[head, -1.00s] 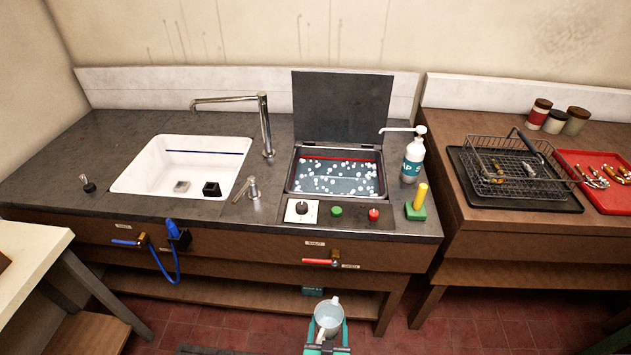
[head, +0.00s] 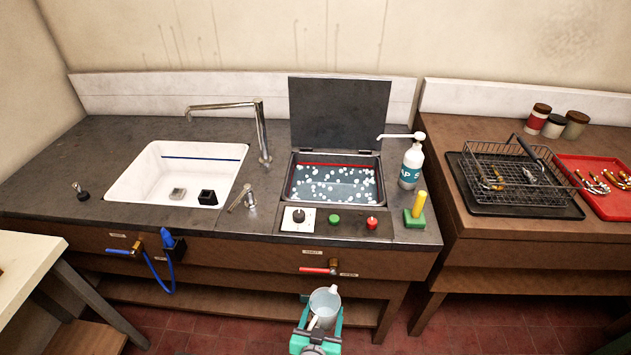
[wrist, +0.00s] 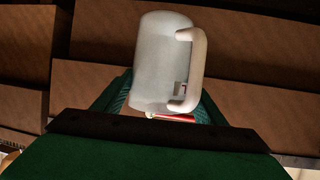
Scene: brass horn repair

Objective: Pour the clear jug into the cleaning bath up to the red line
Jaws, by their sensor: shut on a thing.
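The clear jug (head: 325,299) is upright or nearly so, low in front of the bench in the head view. My gripper (head: 320,314) is shut on it, one green finger on each side. In the wrist view the jug (wrist: 155,65) is between the fingers of my gripper (wrist: 163,100), its pale handle on the right. How much it holds is unclear. The cleaning bath (head: 330,206) is set in the bench with its dark lid (head: 340,113) raised. It holds bluish liquid with white bubbles, its surface below the red line (head: 335,164) on the back wall.
A pump bottle (head: 411,165) and a green block with a yellow handle (head: 415,218) stand right of the bath. Knobs and a red-handled valve (head: 322,270) are at the front. A white sink (head: 125,185) lies left. A wire basket (head: 510,180) is on the right bench.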

